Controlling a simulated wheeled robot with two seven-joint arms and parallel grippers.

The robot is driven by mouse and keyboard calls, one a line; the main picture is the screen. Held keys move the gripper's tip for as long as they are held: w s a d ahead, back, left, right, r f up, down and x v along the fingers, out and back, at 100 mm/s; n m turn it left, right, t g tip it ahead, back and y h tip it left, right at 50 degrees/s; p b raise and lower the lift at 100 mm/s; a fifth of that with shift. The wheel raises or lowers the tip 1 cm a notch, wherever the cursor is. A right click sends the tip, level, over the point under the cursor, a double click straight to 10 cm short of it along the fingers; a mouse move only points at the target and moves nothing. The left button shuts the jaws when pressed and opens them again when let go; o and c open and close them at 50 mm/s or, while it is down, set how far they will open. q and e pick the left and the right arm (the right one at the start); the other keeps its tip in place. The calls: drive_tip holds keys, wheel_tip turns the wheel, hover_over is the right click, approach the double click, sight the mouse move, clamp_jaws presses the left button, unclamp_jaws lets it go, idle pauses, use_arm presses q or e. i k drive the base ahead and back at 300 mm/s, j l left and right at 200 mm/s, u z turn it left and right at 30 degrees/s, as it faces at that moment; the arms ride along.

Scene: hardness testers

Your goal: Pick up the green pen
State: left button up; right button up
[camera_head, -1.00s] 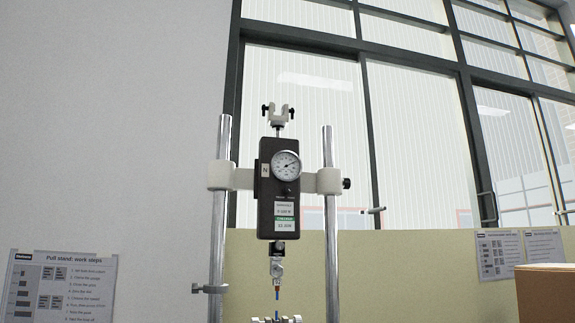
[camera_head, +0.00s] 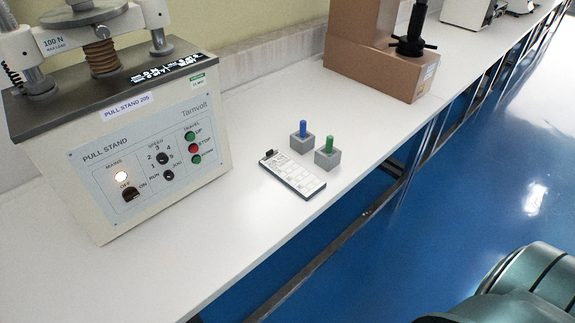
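The green pen (camera_head: 329,144) stands upright in a small grey block (camera_head: 327,160) near the front edge of the white bench (camera_head: 240,230). Only its upper part shows above the block. A blue pen (camera_head: 303,129) stands in a similar grey block (camera_head: 301,143) just behind and to the left of it. Neither of my grippers shows. A teal rounded part, probably of my own arm, shows at the bottom right, well apart from the pens.
A pull stand (camera_head: 150,150) with a control panel fills the bench's left. A flat card or clipboard (camera_head: 293,174) lies beside the blocks. Cardboard boxes (camera_head: 375,65) and a black-handled device (camera_head: 413,35) stand farther back. Blue floor (camera_head: 480,150) lies beyond the bench edge.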

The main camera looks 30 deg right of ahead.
sight(329, 141)
drive_tip(key=i+l+u, duration=0.2)
drive_tip(key=l, duration=0.95)
drive_tip(key=l+u, duration=0.25)
drive_tip(key=l, duration=0.9)
